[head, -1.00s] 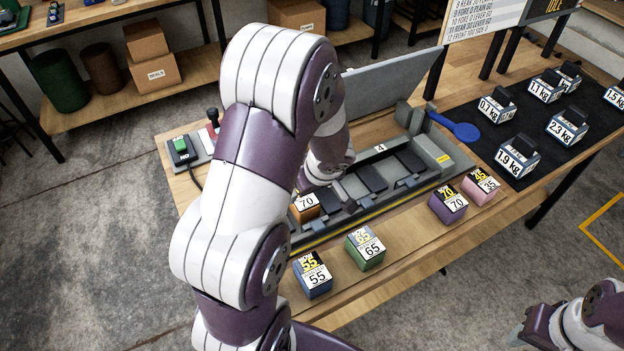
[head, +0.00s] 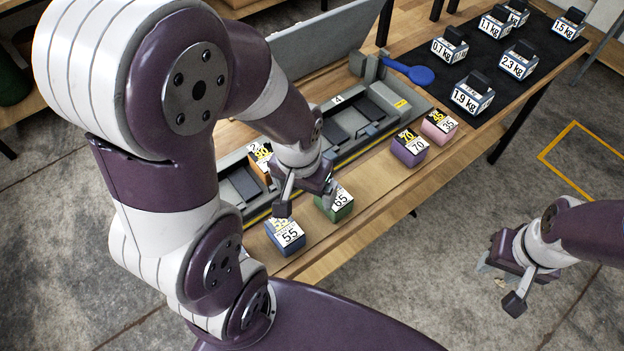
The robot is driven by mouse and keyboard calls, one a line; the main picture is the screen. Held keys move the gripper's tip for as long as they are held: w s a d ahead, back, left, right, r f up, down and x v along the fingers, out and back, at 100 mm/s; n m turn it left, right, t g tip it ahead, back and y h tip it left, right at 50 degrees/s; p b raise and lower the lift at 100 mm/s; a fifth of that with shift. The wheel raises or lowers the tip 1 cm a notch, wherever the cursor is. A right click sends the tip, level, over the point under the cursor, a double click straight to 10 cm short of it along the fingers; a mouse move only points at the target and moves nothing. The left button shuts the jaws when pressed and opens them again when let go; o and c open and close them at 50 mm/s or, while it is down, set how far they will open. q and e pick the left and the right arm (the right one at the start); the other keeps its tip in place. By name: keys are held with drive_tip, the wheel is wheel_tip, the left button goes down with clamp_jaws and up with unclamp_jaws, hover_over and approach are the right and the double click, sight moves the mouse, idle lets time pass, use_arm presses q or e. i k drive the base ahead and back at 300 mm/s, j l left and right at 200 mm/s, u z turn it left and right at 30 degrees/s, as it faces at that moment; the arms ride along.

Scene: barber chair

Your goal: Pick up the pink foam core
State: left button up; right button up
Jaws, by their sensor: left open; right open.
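The pink foam core (head: 439,127), a small block labelled 35, stands on the front strip of the wooden table, right beside the purple block (head: 409,148) labelled 70. My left gripper (head: 305,200) is open above the front of the table, over the blue block (head: 285,236) labelled 55 and the green block (head: 335,203) labelled 65. It is well to the left of the pink core, and nothing shows between its fingers. My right gripper (head: 500,283) is open and empty over the floor, off the table's front.
An orange block (head: 261,165) sits in the grey fixture (head: 352,126), partly behind my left arm. A blue paddle (head: 410,72) lies behind the pink core. Several labelled weights, including the 1.9 kg one (head: 472,95), stand on a black mat (head: 440,76) at right.

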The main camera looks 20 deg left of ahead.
sight(439, 127)
drive_tip(key=i+l+z, duration=0.15)
drive_tip(key=i+l, duration=0.85)
drive_tip(key=i, duration=0.15)
